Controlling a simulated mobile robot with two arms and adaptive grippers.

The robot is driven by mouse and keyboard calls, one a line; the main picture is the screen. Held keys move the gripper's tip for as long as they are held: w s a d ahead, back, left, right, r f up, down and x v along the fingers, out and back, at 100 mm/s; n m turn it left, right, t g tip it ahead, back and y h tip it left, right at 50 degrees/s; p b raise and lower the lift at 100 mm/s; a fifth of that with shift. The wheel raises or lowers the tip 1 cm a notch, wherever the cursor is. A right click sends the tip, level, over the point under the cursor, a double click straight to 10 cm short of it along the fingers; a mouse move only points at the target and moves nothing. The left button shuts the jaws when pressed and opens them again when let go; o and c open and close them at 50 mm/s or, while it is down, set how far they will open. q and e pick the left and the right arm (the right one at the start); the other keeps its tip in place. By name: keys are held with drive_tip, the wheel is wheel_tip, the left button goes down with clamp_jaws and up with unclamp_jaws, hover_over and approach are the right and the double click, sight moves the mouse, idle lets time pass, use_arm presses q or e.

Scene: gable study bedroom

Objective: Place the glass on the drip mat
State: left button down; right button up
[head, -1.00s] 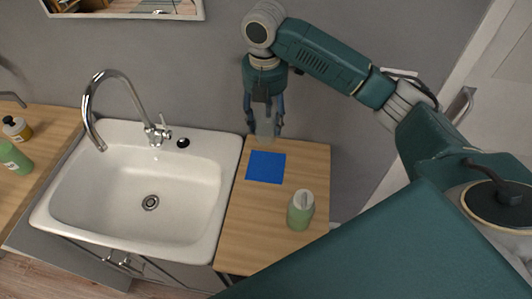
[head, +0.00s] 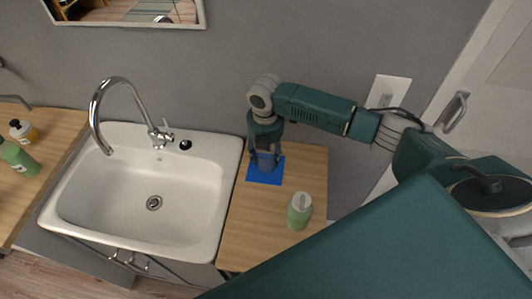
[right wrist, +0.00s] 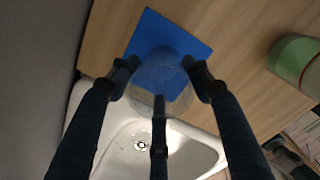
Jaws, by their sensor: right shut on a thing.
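The drip mat (head: 254,177) is a flat blue square on the wooden counter right of the sink. It also shows in the right wrist view (right wrist: 150,28). My right gripper (head: 266,160) points down over the mat, shut on the clear glass (head: 265,163). In the right wrist view the glass (right wrist: 160,92) is between the fingers, and the blue mat shows through and beyond it. I cannot tell whether the glass touches the mat. My left gripper is not in view.
A green bottle with a pale cap (head: 299,212) stands on the counter (head: 255,235) in front of the mat. The white sink (head: 150,205) with its tall faucet (head: 117,85) is to the left. More bottles (head: 20,158) stand on the far-left counter.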

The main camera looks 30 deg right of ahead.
drive_tip(key=shift+f, duration=0.2)
drive_tip(key=o, duration=1.3)
drive_tip(key=shift+r, duration=0.1)
drive_tip(key=shift+s+a+r+b, duration=0.1)
drive_tip(key=shift+r+b, duration=0.6)
drive_tip(key=shift+r, duration=2.4)
drive_tip(key=shift+s+a+r+b, duration=0.1)
drive_tip(key=shift+r+b, duration=0.6)
drive_tip(key=shift+r, duration=2.35)
